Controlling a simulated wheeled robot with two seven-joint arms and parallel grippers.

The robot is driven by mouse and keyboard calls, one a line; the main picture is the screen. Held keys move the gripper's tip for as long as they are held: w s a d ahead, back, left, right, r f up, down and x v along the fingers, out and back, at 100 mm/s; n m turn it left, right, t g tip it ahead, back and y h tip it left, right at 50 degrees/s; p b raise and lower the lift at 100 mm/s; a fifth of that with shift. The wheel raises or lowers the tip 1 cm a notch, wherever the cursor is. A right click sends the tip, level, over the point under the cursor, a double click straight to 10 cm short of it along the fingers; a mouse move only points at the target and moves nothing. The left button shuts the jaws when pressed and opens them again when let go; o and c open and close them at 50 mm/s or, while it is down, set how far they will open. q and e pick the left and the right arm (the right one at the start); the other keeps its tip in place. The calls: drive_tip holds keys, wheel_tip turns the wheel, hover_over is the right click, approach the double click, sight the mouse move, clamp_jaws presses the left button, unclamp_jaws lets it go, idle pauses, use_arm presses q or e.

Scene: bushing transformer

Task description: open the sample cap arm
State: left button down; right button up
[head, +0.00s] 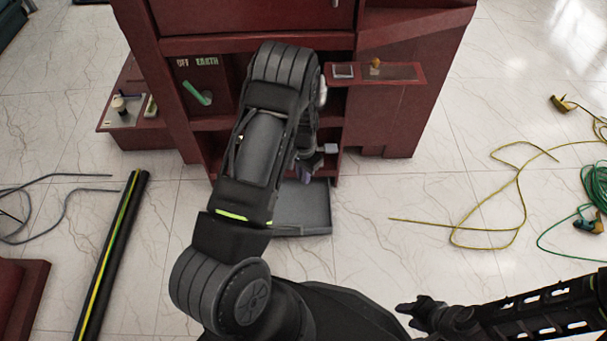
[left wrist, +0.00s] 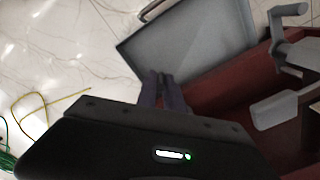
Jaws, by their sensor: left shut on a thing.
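My left arm reaches from the bottom middle to the dark red cabinet (head: 400,110) in the head view. My left gripper (head: 305,174) is low at the cabinet's front, above a grey tray (head: 305,215). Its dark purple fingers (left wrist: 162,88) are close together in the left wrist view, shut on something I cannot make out. A light grey paddle (left wrist: 280,109) and a grey crank-shaped lever (left wrist: 290,45) are at the right there. The paddle also shows in the head view (head: 331,148). I cannot tell which part is the sample cap arm. My right gripper (head: 409,314) is at the lower right, away from the cabinet.
A red shelf (head: 405,72) juts from the cabinet's right side. A green handle (head: 196,93) is on the left panel. Yellow cable (head: 520,200) and green cable (head: 597,185) lie on the pale floor.

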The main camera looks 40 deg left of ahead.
use_arm(q)
drive_tip(key=shift+s, duration=0.1)
idle(0.8)
drive_tip(key=shift+s+a+m+b, duration=0.3)
drive_tip(key=shift+a+m, duration=0.5)
drive_tip(key=shift+m, duration=0.25)
drive_tip(key=shift+s+a+m+b, duration=0.15)
drive_tip(key=shift+s+a+m, duration=0.1)
drive_tip(key=shift+a+m, duration=0.7)
drive_tip(key=shift+s+a+m+b, duration=0.3)
drive_tip(key=shift+a+m, duration=0.3)
drive_tip(key=shift+m, duration=0.6)
drive_tip(key=c, duration=1.5)
unclamp_jaws()
drive_tip(key=shift+o, duration=0.2)
